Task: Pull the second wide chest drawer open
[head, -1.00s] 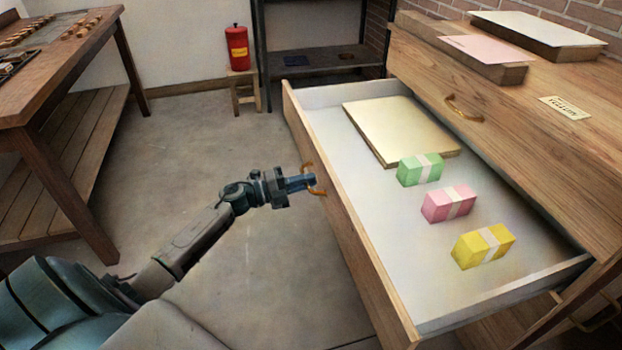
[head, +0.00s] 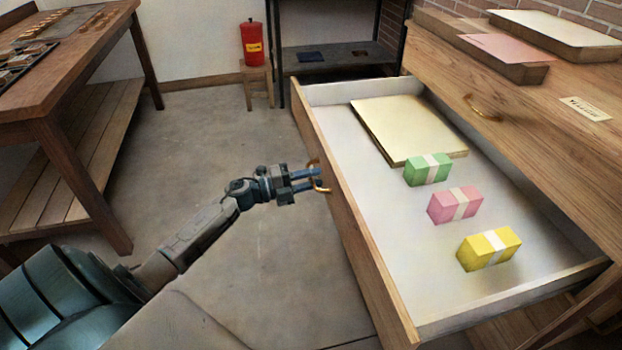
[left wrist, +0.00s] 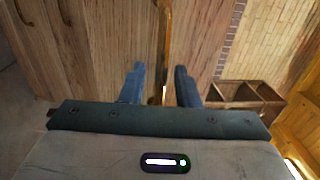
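The wide chest drawer (head: 352,238) below the top one stands far out from the chest (head: 545,135). Its brass handle (head: 320,184) is on the front panel. My left gripper (head: 312,179) is at this handle, with its two blue fingers spread apart. In the left wrist view the handle (left wrist: 165,35) runs between the open fingers (left wrist: 160,78), with a gap visible on both sides. My right gripper is not in view.
The drawer holds a cream board (head: 408,130) and green (head: 427,170), pink (head: 454,205) and yellow (head: 488,249) banded blocks. A wooden workbench (head: 75,110) stands at left. A red canister (head: 252,44) sits on a stool at the back. Floor between is clear.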

